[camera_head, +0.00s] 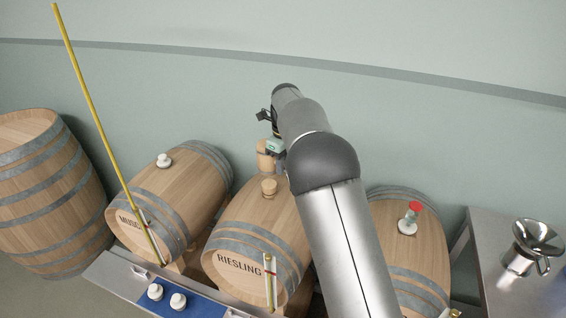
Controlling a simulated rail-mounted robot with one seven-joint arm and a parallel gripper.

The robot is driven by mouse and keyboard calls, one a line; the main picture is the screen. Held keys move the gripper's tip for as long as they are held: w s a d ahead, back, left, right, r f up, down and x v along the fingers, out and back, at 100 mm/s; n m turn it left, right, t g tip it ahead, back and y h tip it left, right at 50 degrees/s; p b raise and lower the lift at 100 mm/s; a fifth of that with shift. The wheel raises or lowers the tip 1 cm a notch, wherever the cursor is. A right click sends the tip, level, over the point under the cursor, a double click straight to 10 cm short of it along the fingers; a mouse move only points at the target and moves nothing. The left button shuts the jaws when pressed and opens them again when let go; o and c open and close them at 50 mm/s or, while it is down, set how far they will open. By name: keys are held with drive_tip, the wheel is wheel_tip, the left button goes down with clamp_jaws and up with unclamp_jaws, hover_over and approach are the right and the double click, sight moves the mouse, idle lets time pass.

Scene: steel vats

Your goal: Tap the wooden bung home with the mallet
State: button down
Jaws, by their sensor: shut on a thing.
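The wooden bung (268,187) sits upright in the top of the barrel marked RIESLING (243,222). Part of it stands above the staves. My gripper (275,147) is beyond the bung, near the wall side, and mostly hidden behind my own arm. It is shut on the mallet (264,156), of which a pale wooden head shows just above and behind the bung in the picture. The gap between the mallet and the bung is hard to judge. The mallet's handle is largely hidden.
A MUSCAT-side barrel (180,185) with a white bung (164,160) lies left; a barrel with a red-topped fitting (409,217) lies right. A yellow rod (100,120) leans up at left. White bungs (178,301) rest on a blue mat (205,308). A steel funnel (533,243) stands far right.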

drive_tip(key=shift+r, duration=0.1)
wheel_tip(320, 180, down, 6)
drive_tip(key=b, duration=0.3)
wheel_tip(320, 180, up, 7)
drive_tip(key=p, duration=0.4)
